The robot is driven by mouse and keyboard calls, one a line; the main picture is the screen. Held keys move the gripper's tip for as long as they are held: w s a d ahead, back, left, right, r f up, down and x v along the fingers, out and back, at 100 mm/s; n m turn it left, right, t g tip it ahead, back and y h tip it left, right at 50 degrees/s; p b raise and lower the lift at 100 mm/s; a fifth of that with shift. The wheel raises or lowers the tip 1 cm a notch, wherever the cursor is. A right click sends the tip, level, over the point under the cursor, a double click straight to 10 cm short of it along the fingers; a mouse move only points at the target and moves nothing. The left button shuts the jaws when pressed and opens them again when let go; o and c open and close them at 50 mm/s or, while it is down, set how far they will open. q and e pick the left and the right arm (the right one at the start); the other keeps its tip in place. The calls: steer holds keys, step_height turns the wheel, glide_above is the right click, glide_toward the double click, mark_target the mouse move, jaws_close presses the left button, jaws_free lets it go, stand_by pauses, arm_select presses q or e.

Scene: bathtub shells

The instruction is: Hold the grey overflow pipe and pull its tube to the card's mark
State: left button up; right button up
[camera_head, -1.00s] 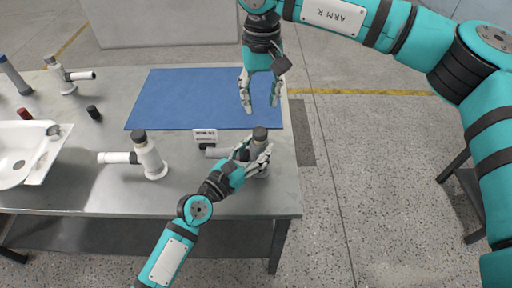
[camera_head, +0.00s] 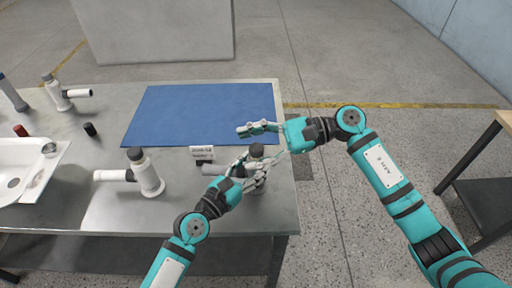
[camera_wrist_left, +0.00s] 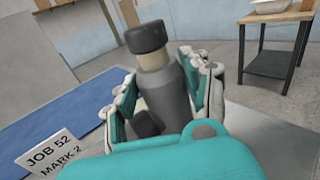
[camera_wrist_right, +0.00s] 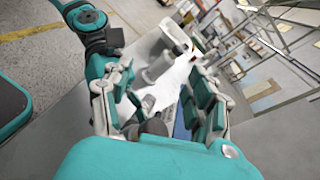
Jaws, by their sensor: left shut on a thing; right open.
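The grey overflow pipe (camera_head: 256,152) stands upright near the table's right front edge, with a dark cap. Its tube (camera_head: 208,170) points left. My left gripper (camera_head: 252,178) is shut around the pipe's body; the left wrist view shows the pipe (camera_wrist_left: 172,92) between its fingers. My right gripper (camera_head: 250,143) is open at the pipe's cap, coming from the right; in its wrist view a dark cap (camera_wrist_right: 153,127) lies low between the spread fingers. The card (camera_head: 202,152) stands behind the tube and reads JOB 52, MARK 2 in the left wrist view (camera_wrist_left: 50,158).
A white overflow pipe (camera_head: 148,175) with its tube stands to the left. A blue mat (camera_head: 195,112) lies behind the card. A white basin (camera_head: 28,170), a black cap (camera_head: 90,129), a red cap (camera_head: 20,130) and other pipes (camera_head: 56,93) are farther left.

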mark_target(257, 147)
steer(key=d+f+m+t+y, duration=0.1)
steer(key=d+f+m+t, duration=0.25)
steer(key=d+m, duration=0.2)
steer(key=d+f+m+t+y, duration=0.1)
steer(key=d+f+m+t, duration=0.1)
steer(key=d+m+t, duration=0.35)
steer(key=w+a, duration=0.1)
steer(key=a, duration=0.2)
steer(key=w+a+n+g, duration=0.1)
steer(key=a, duration=0.2)
steer(key=w+a+g, duration=0.1)
steer(key=w+a, duration=0.1)
steer(key=a, duration=0.2)
steer(key=shift+w+r, duration=0.1)
steer(key=shift+r, duration=0.1)
jaws_close()
